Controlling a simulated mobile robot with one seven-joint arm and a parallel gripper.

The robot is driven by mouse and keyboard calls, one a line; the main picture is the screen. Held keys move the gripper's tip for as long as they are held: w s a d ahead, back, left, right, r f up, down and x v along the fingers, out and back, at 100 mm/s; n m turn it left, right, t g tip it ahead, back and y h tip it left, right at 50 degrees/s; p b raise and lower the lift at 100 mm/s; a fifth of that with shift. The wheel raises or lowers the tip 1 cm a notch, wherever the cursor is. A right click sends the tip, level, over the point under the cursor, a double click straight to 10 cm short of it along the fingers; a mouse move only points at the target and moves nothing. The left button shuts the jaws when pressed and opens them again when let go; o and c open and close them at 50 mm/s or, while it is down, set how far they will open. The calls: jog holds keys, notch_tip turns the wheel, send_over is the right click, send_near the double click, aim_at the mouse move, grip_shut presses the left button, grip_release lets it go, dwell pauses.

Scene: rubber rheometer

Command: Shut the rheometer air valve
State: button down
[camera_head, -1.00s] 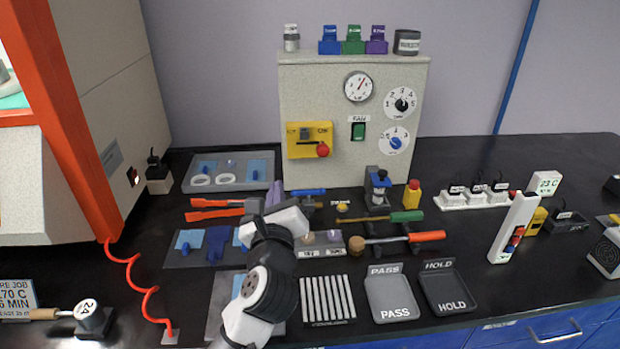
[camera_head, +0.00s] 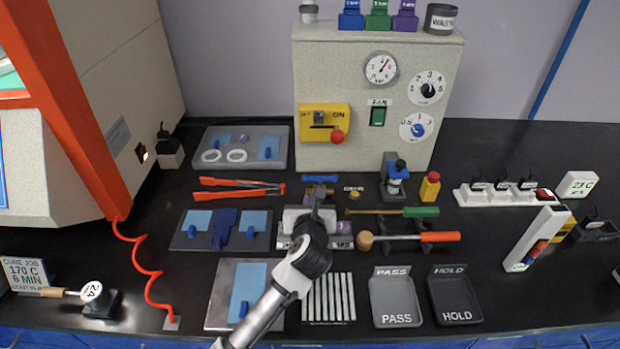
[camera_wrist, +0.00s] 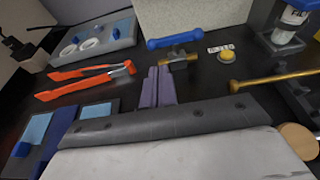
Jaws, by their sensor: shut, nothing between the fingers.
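The air valve shows in the wrist view as a blue lever handle (camera_wrist: 180,39) over a small brass body (camera_wrist: 180,60). The lever looks roughly parallel to the body. In the head view the blue handle (camera_head: 320,178) lies on the black bench in front of the grey cabinet. My gripper's purple fingers (camera_wrist: 158,72) are shut and empty, just short of the brass body, with a visible gap in the wrist view. In the head view my gripper (camera_head: 319,194) is partly hidden by my own wrist, and whether it touches the valve cannot be told there.
Orange tongs (camera_head: 240,187) lie left of the valve. A yellow button (camera_wrist: 228,57) and a small label sit right of it. The grey cabinet (camera_head: 370,140) rises behind.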

aim_at(309, 179)
jog(key=p+x, duration=0.1)
jog(key=x, duration=0.1)
jog(key=p+x, duration=0.1)
jog(key=x, duration=0.1)
jog(key=r+p+x, duration=0.1)
jog(key=x, duration=0.2)
jog(key=shift+w, duration=0.1)
jog(key=shift+a, duration=0.15)
